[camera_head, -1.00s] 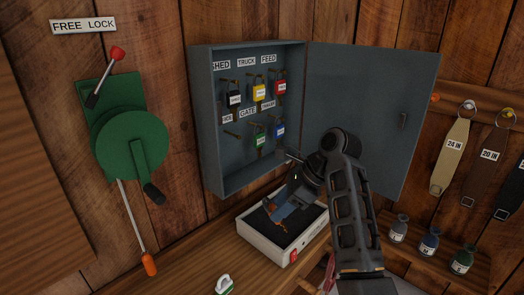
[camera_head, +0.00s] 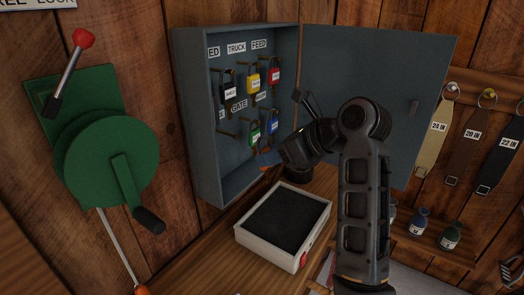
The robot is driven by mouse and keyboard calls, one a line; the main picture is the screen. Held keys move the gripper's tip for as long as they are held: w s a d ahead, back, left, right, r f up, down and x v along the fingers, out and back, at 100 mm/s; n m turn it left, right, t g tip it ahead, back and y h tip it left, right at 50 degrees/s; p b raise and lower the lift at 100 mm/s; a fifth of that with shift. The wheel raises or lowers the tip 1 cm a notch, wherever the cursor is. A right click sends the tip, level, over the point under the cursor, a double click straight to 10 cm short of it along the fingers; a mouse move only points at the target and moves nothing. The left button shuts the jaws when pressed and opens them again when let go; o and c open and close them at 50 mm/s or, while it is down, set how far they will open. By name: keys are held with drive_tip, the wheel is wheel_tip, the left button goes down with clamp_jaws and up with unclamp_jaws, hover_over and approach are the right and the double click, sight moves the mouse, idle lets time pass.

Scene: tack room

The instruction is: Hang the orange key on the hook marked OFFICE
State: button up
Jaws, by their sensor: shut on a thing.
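My gripper (camera_head: 272,158) is raised in front of the lower right of the open grey key cabinet (camera_head: 186,120). It is shut on the orange key (camera_head: 265,168), of which only a small orange bit shows at the fingertips. The cabinet has two rows of hooks with white labels. TRUCK and FEED read clearly above, GATE below. Black, yellow and red tagged keys hang in the upper row, green and blue ones in the lower row. A bare hook (camera_head: 226,134) sticks out at the lower left; its label is too small to read. I cannot make out the OFFICE label.
A white tray (camera_head: 250,240) with an empty dark inside stands on the wooden bench below. The cabinet door (camera_head: 350,70) stands open to the right, behind my arm. A green crank winch (camera_head: 100,160) is at the left. Straps and small bottles (camera_head: 449,236) are at the right.

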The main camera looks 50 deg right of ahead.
drive_tip(key=w+f+b, duration=0.1)
drive_tip(key=w+b, duration=0.1)
drive_tip(key=w, duration=0.6)
drive_tip(key=shift+w+a, duration=0.2)
drive_tip(key=shift+w, duration=0.15)
idle(0.7)
drive_tip(key=shift+f, duration=0.15)
idle(0.5)
drive_tip(key=o, duration=1.1)
drive_tip(key=shift+v, duration=3.85)
